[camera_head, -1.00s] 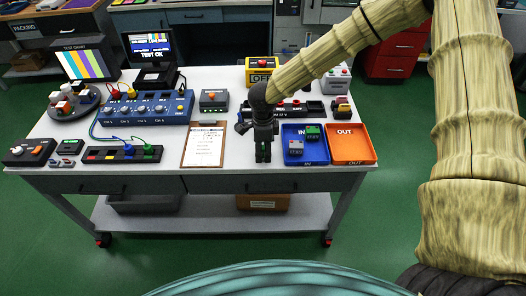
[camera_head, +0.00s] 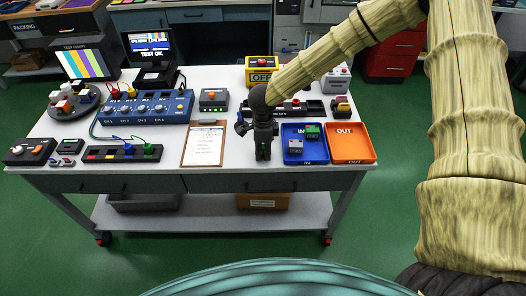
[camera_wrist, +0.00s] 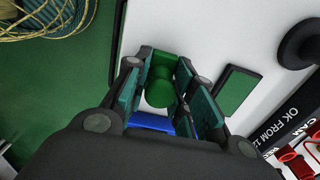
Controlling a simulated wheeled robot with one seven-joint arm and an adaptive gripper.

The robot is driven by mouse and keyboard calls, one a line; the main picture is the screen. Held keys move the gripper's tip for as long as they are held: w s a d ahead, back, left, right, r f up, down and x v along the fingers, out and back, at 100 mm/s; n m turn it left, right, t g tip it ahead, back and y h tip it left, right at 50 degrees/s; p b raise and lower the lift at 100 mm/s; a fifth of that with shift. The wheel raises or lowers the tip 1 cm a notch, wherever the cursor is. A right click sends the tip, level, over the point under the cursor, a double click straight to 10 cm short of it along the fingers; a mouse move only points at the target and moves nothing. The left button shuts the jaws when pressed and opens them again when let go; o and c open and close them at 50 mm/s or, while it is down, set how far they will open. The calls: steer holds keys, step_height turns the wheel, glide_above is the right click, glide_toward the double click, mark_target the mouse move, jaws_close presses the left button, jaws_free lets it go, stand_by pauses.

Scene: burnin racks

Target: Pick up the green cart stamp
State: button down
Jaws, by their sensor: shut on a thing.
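The green stamp (camera_wrist: 160,88) stands between my fingers in the wrist view; its round green handle shows, with a green block behind it. My gripper (camera_wrist: 163,97) is shut on it, a finger on either side. In the head view my gripper (camera_head: 263,153) points down near the front edge of the table, between the clipboard and the blue IN tray. There the stamp is hidden by the fingers. A bit of blue (camera_wrist: 150,122) shows below the handle in the wrist view; I cannot tell what it belongs to.
A flat green pad with a dark rim (camera_wrist: 237,90) lies beside the gripper. The blue IN tray (camera_head: 312,157) holds small blocks; the orange OUT tray (camera_head: 352,148) looks empty. The clipboard (camera_head: 204,145) lies to the left. A dark rack (camera_head: 290,107) stands behind the gripper.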

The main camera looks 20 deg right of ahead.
steer(key=shift+r, duration=0.5)
steer(key=shift+s+r+b, duration=0.25)
steer(key=shift+r+b, duration=0.2)
steer(key=shift+r, duration=0.15)
steer(key=shift+s+r+b, duration=0.2)
steer(key=shift+r+b, duration=0.25)
steer(key=shift+r, duration=0.15)
steer(key=s+r+b, duration=0.1)
steer(key=s+b, duration=0.2)
steer(key=s, duration=1.2)
steer(key=shift+a+r, duration=0.25)
steer(key=shift+a, duration=0.05)
